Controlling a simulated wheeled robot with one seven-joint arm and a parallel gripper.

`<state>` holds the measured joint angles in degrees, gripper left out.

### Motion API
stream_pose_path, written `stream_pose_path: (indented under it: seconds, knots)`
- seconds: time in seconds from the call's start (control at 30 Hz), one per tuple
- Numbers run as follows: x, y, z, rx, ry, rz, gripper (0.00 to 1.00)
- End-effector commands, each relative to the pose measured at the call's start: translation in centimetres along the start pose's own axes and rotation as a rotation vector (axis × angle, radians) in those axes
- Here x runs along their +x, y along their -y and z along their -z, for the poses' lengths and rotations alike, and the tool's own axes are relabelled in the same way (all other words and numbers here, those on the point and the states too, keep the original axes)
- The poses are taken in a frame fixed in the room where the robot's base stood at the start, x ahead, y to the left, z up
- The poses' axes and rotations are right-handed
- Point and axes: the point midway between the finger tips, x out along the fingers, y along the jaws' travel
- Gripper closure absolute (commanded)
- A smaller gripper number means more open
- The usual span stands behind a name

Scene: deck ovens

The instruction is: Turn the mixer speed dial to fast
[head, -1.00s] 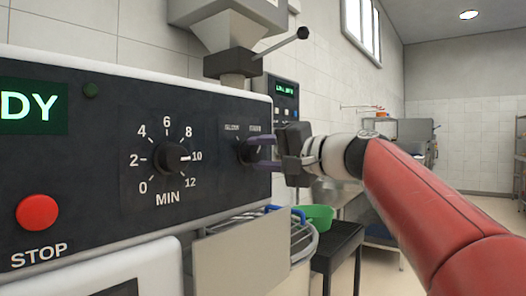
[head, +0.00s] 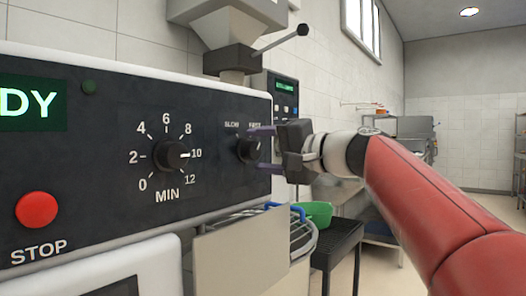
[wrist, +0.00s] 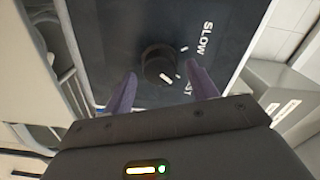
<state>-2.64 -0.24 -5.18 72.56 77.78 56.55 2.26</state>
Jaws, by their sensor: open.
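The mixer speed dial (head: 247,150) is a round black knob on the dark panel, below small SLOW and FAST labels. It also shows in the wrist view (wrist: 157,62), with the SLOW label clear and the FAST label partly hidden by a finger. The white mark on the knob lies on the side of the FAST tick in the wrist view. My gripper (head: 266,149) is open and empty in front of the dial. Its purple fingers stand on either side of the knob, apart from it (wrist: 160,88).
A larger timer dial marked MIN (head: 172,155) and a red STOP button (head: 37,210) are on the same panel to the left. A beige plate (head: 240,250) stands below the dial. A green bowl (head: 317,213) sits behind it. Free floor lies to the right.

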Motion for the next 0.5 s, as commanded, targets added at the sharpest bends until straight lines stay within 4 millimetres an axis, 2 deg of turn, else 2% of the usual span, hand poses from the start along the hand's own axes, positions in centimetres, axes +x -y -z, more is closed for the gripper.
stream_pose_path:
  seconds: [0.3,0.5]
  knots:
    - [-5.0,-0.2,0.0,-0.001,-0.005,-0.001,0.42]
    - [-7.2,-0.1,0.0,0.0,-0.002,0.0,0.42]
